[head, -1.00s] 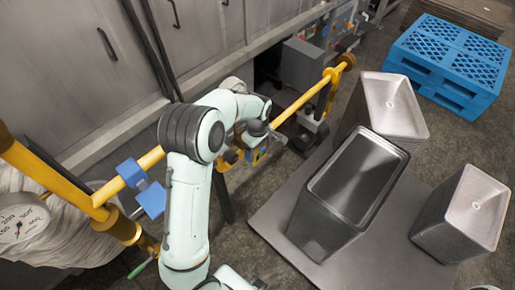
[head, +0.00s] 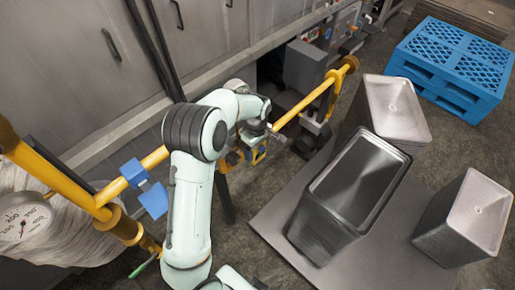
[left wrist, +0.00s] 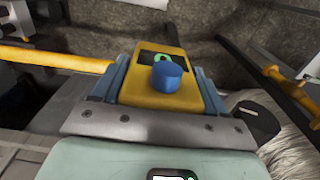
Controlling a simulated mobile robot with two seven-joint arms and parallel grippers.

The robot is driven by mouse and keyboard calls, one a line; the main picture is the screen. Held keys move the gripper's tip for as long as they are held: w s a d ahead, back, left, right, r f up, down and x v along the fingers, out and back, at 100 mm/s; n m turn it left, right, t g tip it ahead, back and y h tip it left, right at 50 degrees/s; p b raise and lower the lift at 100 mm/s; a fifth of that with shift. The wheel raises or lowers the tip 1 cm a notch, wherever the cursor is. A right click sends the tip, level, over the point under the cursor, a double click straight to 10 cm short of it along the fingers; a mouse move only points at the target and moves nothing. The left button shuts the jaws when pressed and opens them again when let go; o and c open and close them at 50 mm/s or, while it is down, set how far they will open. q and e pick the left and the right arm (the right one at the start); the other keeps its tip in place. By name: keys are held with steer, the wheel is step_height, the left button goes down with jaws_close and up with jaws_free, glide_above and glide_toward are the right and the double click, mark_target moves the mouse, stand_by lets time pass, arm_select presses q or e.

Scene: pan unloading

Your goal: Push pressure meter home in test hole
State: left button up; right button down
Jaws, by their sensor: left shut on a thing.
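The pressure meter is a yellow box with a blue knob and a small dark window with green in it. In the head view, the meter (head: 257,154) is small and partly hidden beside the yellow pipe (head: 300,106). My left gripper (head: 251,143) is shut on it. In the left wrist view the meter (left wrist: 150,100) sits between the blue-grey jaws of the left gripper (left wrist: 165,80), its knob facing the camera. I cannot make out the test hole, nor tell how the meter's far end meets anything. My right gripper is not in view.
Stacks of metal pans (head: 348,190) stand on a grey platform (head: 275,222). A blue pallet (head: 450,65) is at back right. Grey cabinets (head: 90,70) line the back.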

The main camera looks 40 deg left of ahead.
arm_select(q)
steer(key=shift+w+a, duration=0.1)
steer(key=shift+a, duration=0.85)
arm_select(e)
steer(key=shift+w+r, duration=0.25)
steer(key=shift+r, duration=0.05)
arm_select(q)
steer(key=o, duration=1.1)
step_height(320, 180, up, 13)
steer(key=p, duration=0.1)
steer(key=shift+r, duration=0.2)
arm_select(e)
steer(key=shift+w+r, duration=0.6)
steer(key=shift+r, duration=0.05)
arm_select(q)
steer(key=shift+d, duration=0.1)
